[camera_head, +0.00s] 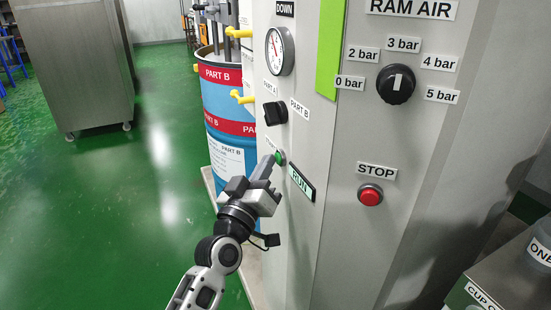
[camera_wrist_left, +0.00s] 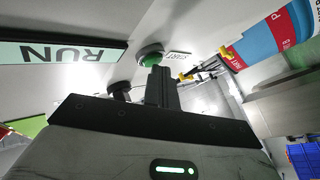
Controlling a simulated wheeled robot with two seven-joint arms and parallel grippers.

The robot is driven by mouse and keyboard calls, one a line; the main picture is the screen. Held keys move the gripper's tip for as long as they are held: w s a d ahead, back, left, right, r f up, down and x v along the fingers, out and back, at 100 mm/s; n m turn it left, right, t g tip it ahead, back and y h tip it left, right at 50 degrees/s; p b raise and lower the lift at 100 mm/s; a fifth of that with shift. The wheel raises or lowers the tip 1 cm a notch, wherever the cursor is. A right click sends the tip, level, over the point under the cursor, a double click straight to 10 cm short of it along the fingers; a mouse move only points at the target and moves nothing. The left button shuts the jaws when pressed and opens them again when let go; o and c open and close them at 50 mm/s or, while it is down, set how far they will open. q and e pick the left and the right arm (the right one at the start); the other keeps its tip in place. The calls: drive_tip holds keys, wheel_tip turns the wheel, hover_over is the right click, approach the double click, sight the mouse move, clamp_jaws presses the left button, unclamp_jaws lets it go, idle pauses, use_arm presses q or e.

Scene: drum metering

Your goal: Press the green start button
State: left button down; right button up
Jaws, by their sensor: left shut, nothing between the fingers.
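The green start button (camera_head: 280,157) is on the narrow left face of the grey cabinet (camera_head: 330,240). In the left wrist view the green button (camera_wrist_left: 151,58) shows just beyond the fingertips, beside a START label (camera_wrist_left: 177,55). My left gripper (camera_head: 271,163) is shut and empty, its fingertips right at the button. In the left wrist view the closed fingers (camera_wrist_left: 160,74) overlap the button's near edge; I cannot tell whether they press it. A pale green RUN plate (camera_head: 301,184) is beside the button. My right gripper is not in view.
The red STOP button (camera_head: 370,195) and the black ram air knob (camera_head: 396,84) are on the front face. A black selector (camera_head: 275,113) and gauge (camera_head: 280,51) are above the green button. A blue drum (camera_head: 225,100) stands behind.

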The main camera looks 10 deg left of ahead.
use_arm(q)
drive_tip(key=shift+s+a, duration=0.4)
drive_tip(key=shift+a, duration=0.2)
drive_tip(key=shift+s+a+p, duration=0.15)
drive_tip(key=shift+s+a, duration=0.6)
drive_tip(key=shift+a, duration=0.3)
drive_tip(key=shift+s+a+p, duration=0.15)
drive_tip(key=shift+s+a, duration=0.55)
drive_tip(key=shift+a, duration=0.35)
drive_tip(key=s+d+f+m+g, duration=0.1)
drive_tip(key=s+f+g, duration=0.4)
drive_tip(key=s+f, duration=0.6)
drive_tip(key=s+d+f+m+g+y+p, duration=0.1)
drive_tip(key=s+f+m+g, duration=0.3)
drive_tip(key=s+f, duration=0.7)
drive_tip(key=shift+s+d+g, duration=0.15)
drive_tip(key=shift+d+g, duration=0.4)
drive_tip(key=shift+g, duration=0.05)
